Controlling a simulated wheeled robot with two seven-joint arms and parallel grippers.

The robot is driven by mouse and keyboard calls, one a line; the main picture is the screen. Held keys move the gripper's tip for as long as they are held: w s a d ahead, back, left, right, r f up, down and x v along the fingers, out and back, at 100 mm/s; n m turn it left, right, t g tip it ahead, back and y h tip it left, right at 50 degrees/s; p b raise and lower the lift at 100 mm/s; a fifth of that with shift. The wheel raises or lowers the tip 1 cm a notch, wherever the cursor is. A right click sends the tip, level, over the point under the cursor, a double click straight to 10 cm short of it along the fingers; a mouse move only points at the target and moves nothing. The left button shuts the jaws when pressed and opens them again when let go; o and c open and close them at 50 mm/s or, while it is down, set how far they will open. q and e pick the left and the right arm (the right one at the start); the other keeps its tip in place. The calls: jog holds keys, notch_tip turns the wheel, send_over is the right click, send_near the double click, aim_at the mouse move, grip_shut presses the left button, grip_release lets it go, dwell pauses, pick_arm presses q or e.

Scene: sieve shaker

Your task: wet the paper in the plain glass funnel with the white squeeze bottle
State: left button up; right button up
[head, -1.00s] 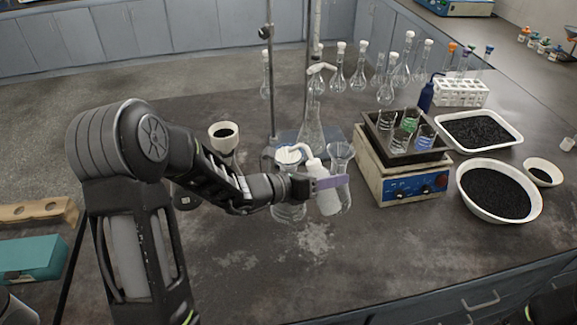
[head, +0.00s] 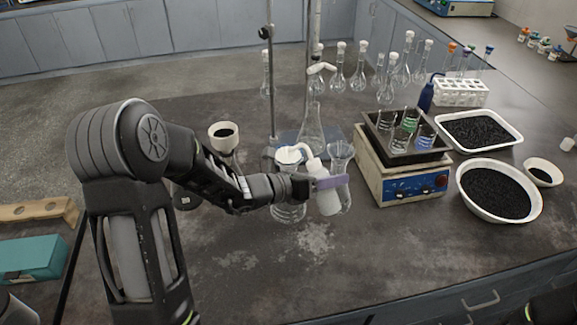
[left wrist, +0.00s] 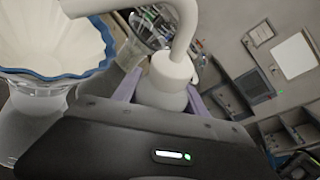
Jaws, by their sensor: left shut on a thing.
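The white squeeze bottle (head: 327,203) is held upright or slightly tilted in my left gripper (head: 327,184), whose lilac fingers are shut around it. Its bent white spout (head: 300,147) reaches left over the funnel with white paper (head: 288,156). In the left wrist view the spout (left wrist: 188,25) crosses above the fluted white paper (left wrist: 50,35). There the funnel rim (left wrist: 55,76) looks blue. A clear glass funnel (head: 341,150) stands just right of the bottle. The spout's tip is hard to make out, and no liquid can be seen.
A hotplate (head: 400,182) with a tray of beakers stands right of the bottle. A tall flask (head: 312,130) and a stand rod (head: 271,70) are behind. A white funnel with dark contents (head: 223,135) is at left. The front bench is clear.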

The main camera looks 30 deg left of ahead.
pick_arm(q)
jog(key=shift+r, duration=0.1)
dwell(0.3)
jog(key=shift+r+p, duration=1.5)
jog(key=shift+r, duration=0.45)
jog(key=m+y+b, duration=0.1)
jog(key=b, duration=0.1)
jog(key=r+m+y+b, duration=0.1)
jog(key=m+b, duration=0.1)
jog(key=shift+r+m+y, duration=0.2)
jog(key=shift+m+y, duration=0.1)
jog(key=shift+r+m+b, duration=0.3)
jog(key=shift+b, duration=0.15)
